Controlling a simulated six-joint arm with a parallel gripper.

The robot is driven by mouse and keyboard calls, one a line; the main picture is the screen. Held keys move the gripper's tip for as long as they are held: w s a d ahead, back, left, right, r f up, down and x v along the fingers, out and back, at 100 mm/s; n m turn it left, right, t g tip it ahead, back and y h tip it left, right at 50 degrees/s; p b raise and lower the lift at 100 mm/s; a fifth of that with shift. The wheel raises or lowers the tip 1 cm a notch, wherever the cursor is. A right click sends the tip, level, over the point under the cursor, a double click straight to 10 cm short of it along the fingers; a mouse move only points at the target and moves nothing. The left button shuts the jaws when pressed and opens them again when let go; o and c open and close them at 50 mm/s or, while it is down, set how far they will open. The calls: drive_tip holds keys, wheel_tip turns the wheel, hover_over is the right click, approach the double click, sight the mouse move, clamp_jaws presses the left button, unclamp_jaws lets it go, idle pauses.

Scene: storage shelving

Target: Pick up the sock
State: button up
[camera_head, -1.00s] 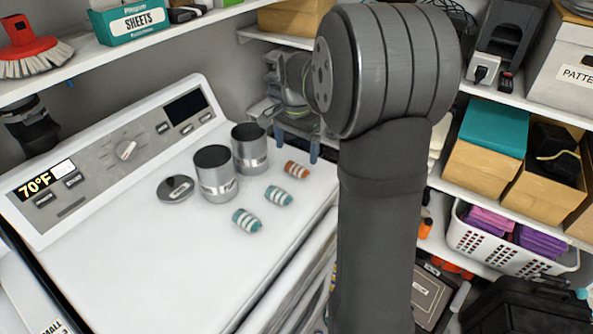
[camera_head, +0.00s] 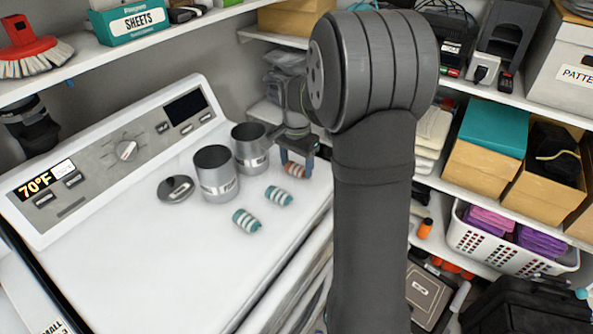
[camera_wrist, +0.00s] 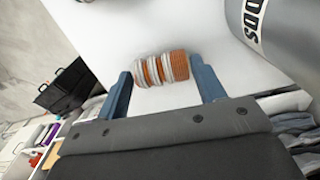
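Three rolled striped socks lie on the white top of the washer (camera_head: 150,270). The orange-and-white sock (camera_head: 294,170) is nearest the right edge; two teal-and-white socks (camera_head: 278,196) (camera_head: 246,221) lie to its lower left. My gripper (camera_head: 297,165) is at the orange sock, its fingers pointing down. In the wrist view, the open gripper (camera_wrist: 163,80) has one blue finger on each side of the orange sock (camera_wrist: 161,69). A gap shows at the left finger; the right finger is very near the sock, and I cannot tell whether it touches.
Two metal canisters (camera_head: 215,175) (camera_head: 250,148) stand just left of my gripper, with a round lid (camera_head: 175,189) beside them. The washer's front and left top is clear. Shelves with boxes (camera_head: 490,142) and a white basket (camera_head: 510,255) stand at the right.

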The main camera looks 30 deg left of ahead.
drive_tip(key=shift+r, duration=0.1)
wheel_tip(320, 180, up, 4)
drive_tip(key=shift+r, duration=0.1)
drive_tip(key=d+r, duration=0.2)
drive_tip(key=d, duration=0.1)
drive_tip(key=w+d+r, duration=0.1)
drive_tip(key=d+r, duration=0.1)
drive_tip(key=d, duration=0.2)
drive_tip(key=w+d+r, duration=0.1)
drive_tip(key=d+r, duration=0.1)
drive_tip(key=d, duration=0.2)
drive_tip(key=shift+w+d+r, duration=0.2)
drive_tip(key=shift+d+r, duration=0.05)
drive_tip(key=shift+r, duration=0.05)
idle(0.6)
wheel_tip(320, 180, up, 4)
drive_tip(key=n, duration=0.3)
hover_over(296, 166)
drive_tip(key=w, duration=0.2)
drive_tip(key=s+a+r+n, duration=0.2)
drive_tip(key=s+a, duration=0.1)
drive_tip(key=a, duration=0.3)
drive_tip(key=s+a+r+n, duration=0.1)
drive_tip(key=s+a+r, duration=0.15)
drive_tip(key=a, duration=0.35)
drive_tip(key=shift+s+a+f, duration=0.1)
drive_tip(key=shift+f, duration=1.55)
drive_tip(key=shift+s+a+f, duration=0.1)
drive_tip(key=shift+f, duration=1.5)
